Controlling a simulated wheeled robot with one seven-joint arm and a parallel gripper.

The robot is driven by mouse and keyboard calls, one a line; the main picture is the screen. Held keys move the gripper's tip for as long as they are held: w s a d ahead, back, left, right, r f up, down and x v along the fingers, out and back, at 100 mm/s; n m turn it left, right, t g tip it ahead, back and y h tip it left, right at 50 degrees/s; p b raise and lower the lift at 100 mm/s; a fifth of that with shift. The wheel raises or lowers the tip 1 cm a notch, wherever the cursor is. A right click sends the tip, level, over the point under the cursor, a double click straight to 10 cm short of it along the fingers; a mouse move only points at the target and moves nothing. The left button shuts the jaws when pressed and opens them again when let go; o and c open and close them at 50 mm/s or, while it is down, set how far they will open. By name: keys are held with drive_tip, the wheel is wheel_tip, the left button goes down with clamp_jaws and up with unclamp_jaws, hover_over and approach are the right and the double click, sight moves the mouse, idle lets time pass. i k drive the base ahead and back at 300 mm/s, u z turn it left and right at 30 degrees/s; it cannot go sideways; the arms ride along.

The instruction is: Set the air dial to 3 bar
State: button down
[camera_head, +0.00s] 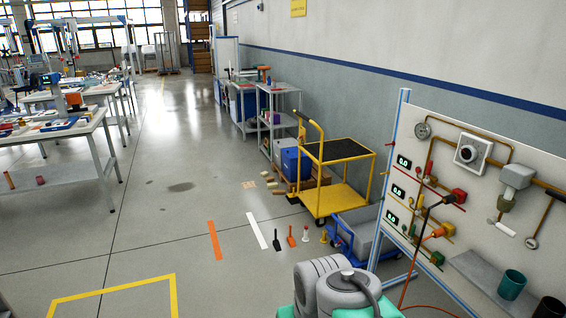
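A white square unit with a round dial (468,152) is mounted on the upright panel at the right; its setting is too small to read. Three small green displays stand on the panel's left side; the upper one (403,161) appears to read 0.0. My grey and teal arm links show at the bottom, below and left of the dial. My gripper is not in view.
The panel (440,120) also carries red and orange fittings, a grey valve block (516,176), and a shelf (490,285) with a teal cup (512,284). A yellow cart (345,180) and blue trolley stand behind. Workbenches are far left; the floor between is mostly open.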

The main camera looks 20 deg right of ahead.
sight(468, 153)
drive_tip(key=z, duration=1.25)
drive_tip(key=i, duration=0.6)
drive_tip(key=u, duration=1.25)
